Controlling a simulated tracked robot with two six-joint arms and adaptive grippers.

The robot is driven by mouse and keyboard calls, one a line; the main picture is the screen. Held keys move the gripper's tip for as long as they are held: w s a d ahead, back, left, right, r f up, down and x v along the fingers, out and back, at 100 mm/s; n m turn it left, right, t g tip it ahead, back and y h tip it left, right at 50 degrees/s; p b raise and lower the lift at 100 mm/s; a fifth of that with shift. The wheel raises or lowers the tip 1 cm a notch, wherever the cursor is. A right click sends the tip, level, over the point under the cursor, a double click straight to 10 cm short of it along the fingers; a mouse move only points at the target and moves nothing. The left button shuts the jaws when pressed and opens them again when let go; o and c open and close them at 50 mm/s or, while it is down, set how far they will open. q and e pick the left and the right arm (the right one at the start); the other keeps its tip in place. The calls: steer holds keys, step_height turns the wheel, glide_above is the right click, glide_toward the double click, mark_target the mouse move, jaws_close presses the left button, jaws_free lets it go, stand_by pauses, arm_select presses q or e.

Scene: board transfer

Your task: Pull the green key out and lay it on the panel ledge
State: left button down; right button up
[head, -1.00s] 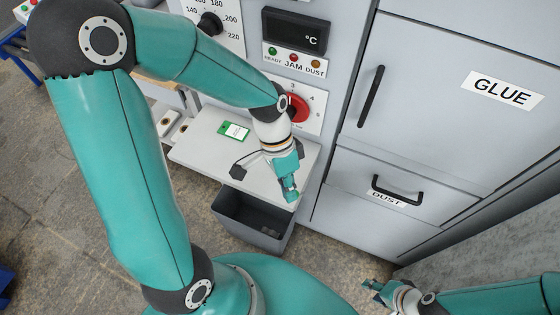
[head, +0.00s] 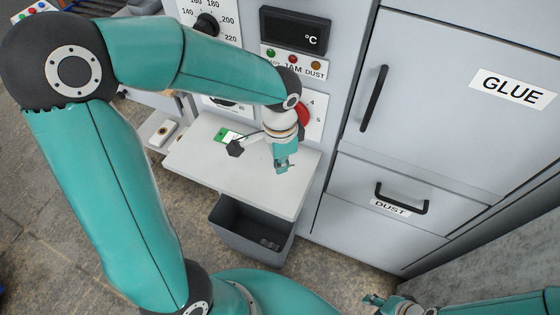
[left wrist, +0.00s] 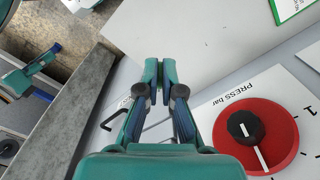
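The panel ledge (head: 205,162) is a pale shelf below the machine's controls. A green and white card (head: 226,136) lies on it, partly covered by my left wrist; it also shows at the top right of the left wrist view (left wrist: 290,8). My left gripper (head: 284,167) is above the ledge's right part.
A red dial (left wrist: 255,135) with a black knob, marked PRESS bar, is beside my left gripper in the wrist view. A dark open bin (head: 240,240) stands below the ledge with small items inside. A DUST drawer (head: 350,180) and a GLUE door (head: 450,70) are at the right.

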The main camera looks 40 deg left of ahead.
arm_select(q)
steer(key=shift+f+b, duration=2.9)
steer(key=shift+f, duration=0.7)
steer(key=c, duration=1.2)
jaws_free()
steer(key=shift+c, duration=0.2)
step_height(320, 180, up, 12)
steer(key=shift+f, duration=0.1)
steer(key=shift+s, duration=0.1)
